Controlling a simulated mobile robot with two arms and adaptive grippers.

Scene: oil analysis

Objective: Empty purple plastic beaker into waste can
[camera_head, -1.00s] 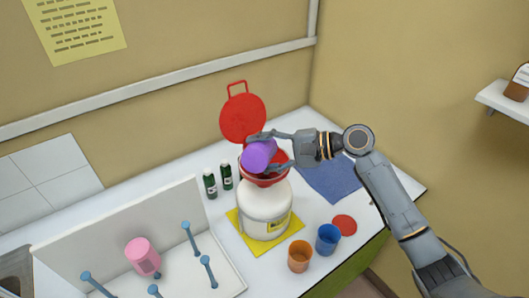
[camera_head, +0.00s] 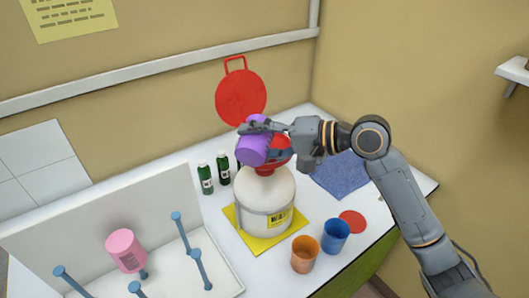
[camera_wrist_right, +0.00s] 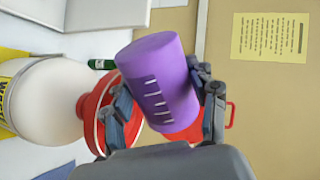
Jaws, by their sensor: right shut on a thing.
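The purple beaker (camera_head: 253,150) is held by my right gripper (camera_head: 270,141) over the mouth of the waste can. In the right wrist view the purple beaker (camera_wrist_right: 160,82) sits between both fingers (camera_wrist_right: 167,100), with white graduation marks on its side. It is tilted in the head view; whether liquid is in it cannot be seen. The white waste can (camera_head: 264,205) has a red funnel (camera_head: 282,152), partly hidden by the beaker and gripper. Its red lid (camera_head: 240,97) stands open behind. My left gripper is not in view.
The can stands on a yellow mat (camera_head: 284,236). Green bottles (camera_head: 205,178) stand behind it to the left. A pink beaker (camera_head: 126,251) hangs on the drying rack (camera_head: 215,270).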

